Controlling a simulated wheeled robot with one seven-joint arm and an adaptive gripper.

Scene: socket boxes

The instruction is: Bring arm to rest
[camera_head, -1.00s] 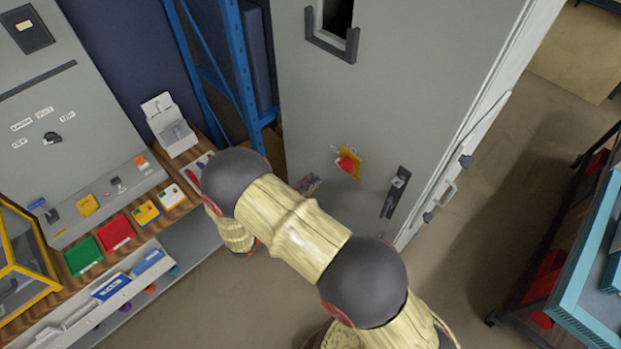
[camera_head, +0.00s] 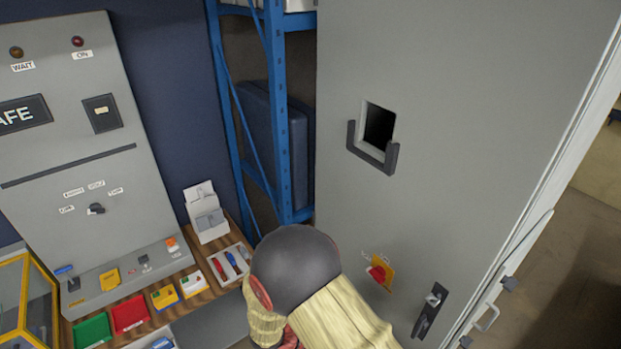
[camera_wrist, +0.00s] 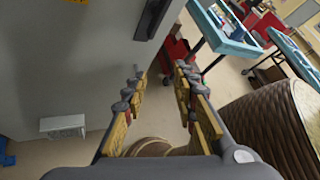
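My gripper (camera_wrist: 161,70) shows in the wrist view with its two yellow-and-grey fingers spread apart. It is open, and nothing is held between the fingers. In the head view, my arm rises from the lower edge as a dark round joint and pale yellow links, in front of the grey cabinet (camera_head: 460,110). The gripper itself does not show in the head view.
A wooden bench with a grey control panel (camera_head: 60,150), coloured bins and a tool tray (camera_head: 230,265) stands left. A blue shelf frame (camera_head: 281,130) is behind. A red switch on a yellow plate (camera_head: 386,268) is close to my arm. A teal-edged cart (camera_wrist: 228,38) stands right.

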